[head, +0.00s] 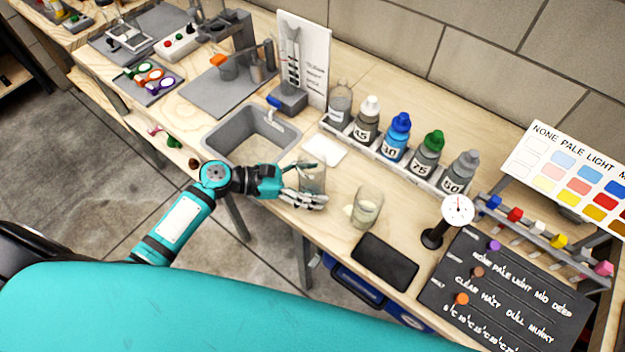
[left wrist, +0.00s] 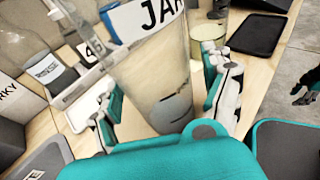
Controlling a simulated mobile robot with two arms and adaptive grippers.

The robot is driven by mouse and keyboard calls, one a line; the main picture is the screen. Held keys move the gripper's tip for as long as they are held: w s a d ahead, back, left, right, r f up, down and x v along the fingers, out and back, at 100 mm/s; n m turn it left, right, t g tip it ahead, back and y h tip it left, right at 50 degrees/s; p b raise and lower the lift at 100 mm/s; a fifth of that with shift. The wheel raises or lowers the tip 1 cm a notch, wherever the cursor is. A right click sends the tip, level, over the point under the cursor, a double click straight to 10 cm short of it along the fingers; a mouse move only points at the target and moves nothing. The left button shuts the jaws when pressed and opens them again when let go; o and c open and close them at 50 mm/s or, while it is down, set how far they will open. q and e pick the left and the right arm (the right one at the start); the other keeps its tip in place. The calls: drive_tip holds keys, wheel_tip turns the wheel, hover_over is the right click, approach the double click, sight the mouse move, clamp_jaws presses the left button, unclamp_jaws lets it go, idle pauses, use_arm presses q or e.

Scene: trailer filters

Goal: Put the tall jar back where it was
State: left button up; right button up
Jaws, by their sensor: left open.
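The tall jar (head: 314,172) is clear glass and stands upright on the bench between the sink and a shorter glass (head: 368,206). In the left wrist view the jar (left wrist: 157,75) fills the middle, with a white label reading "JAR" near the top. My left gripper (head: 308,196) is open around the jar. Its fingers (left wrist: 168,100) stand on both sides of the glass, with gaps that look open. The gripper hides the jar's lower part in the head view. A dark finger-like shape at the left wrist view's right edge may be my right gripper (left wrist: 306,88).
A white pad (head: 324,149) lies behind the jar. A rack of numbered bottles (head: 396,137) stands behind it. The grey sink (head: 228,138) is to the left. A black tray (head: 385,262) and a dial gauge (head: 457,210) are to the right.

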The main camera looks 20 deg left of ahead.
use_arm(q)
drive_tip(key=shift+r, duration=0.15)
drive_tip(key=shift+s+a, duration=0.15)
drive_tip(key=shift+a, duration=0.15)
drive_tip(key=b+v, duration=0.1)
drive_tip(key=v, duration=0.9)
drive_tip(key=shift+s+a+b, duration=0.15)
drive_tip(key=shift+a+b, duration=0.1)
drive_tip(key=shift+b, duration=0.05)
drive_tip(key=shift+s+a+r, duration=0.15)
drive_tip(key=shift+a+r, duration=0.1)
drive_tip(key=shift+a, duration=0.05)
